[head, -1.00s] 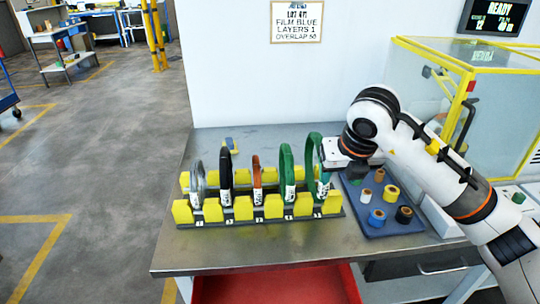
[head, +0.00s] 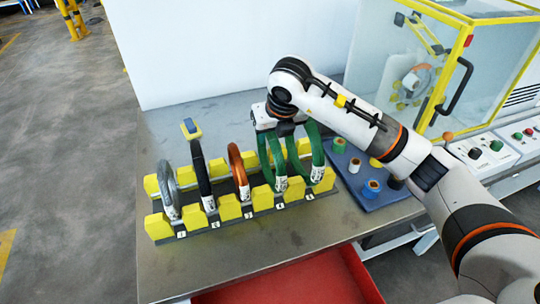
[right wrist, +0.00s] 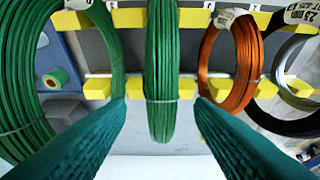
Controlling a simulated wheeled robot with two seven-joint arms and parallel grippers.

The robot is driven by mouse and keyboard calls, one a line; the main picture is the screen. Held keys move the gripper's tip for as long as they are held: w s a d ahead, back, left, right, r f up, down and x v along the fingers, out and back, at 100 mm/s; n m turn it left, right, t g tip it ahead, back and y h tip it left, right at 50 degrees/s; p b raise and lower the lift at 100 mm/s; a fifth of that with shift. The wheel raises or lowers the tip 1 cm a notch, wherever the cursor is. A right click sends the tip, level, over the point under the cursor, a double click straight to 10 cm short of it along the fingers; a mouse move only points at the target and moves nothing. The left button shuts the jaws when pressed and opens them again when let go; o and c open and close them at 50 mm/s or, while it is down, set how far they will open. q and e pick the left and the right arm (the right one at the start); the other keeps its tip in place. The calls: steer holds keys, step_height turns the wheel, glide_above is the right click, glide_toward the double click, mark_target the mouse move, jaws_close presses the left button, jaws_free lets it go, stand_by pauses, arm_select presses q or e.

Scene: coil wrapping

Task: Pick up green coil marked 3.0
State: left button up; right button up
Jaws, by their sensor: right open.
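Two green coils stand upright in the yellow-blocked rack, the fourth-slot coil (head: 281,160) and a larger end-slot coil (head: 320,150). Their tags are too small to read, so I cannot tell which is marked 3.0. My right gripper (head: 284,128) is over the top of the fourth-slot coil, partly hiding it. In the right wrist view, its open teal fingers (right wrist: 160,103) lie on either side of that coil (right wrist: 161,60), with gaps between. The larger green coil (right wrist: 15,75) stands just outside the left finger. My left gripper is not in view.
Orange (head: 238,172), black (head: 202,170) and grey (head: 168,188) coils stand left in the rack. A blue tray (head: 384,200) of small spools is right of it, partly behind my arm. A yellow-framed machine (head: 450,60) stands at back right. The table's left front is clear.

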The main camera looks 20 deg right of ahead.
steer(key=shift+w+f, duration=0.15)
steer(key=shift+f, duration=0.1)
steer(key=p+x, duration=0.1)
steer(key=x, duration=0.3)
steer(key=shift+w+f, duration=0.1)
steer(key=shift+w, duration=0.15)
steer(key=shift+w+f, duration=0.15)
steer(key=shift+f, duration=0.15)
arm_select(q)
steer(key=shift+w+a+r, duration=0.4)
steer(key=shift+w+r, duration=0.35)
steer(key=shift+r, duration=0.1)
arm_select(e)
steer(key=shift+c, duration=0.6)
jaws_close()
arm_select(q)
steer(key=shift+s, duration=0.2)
arm_select(e)
steer(key=shift+r, duration=0.15)
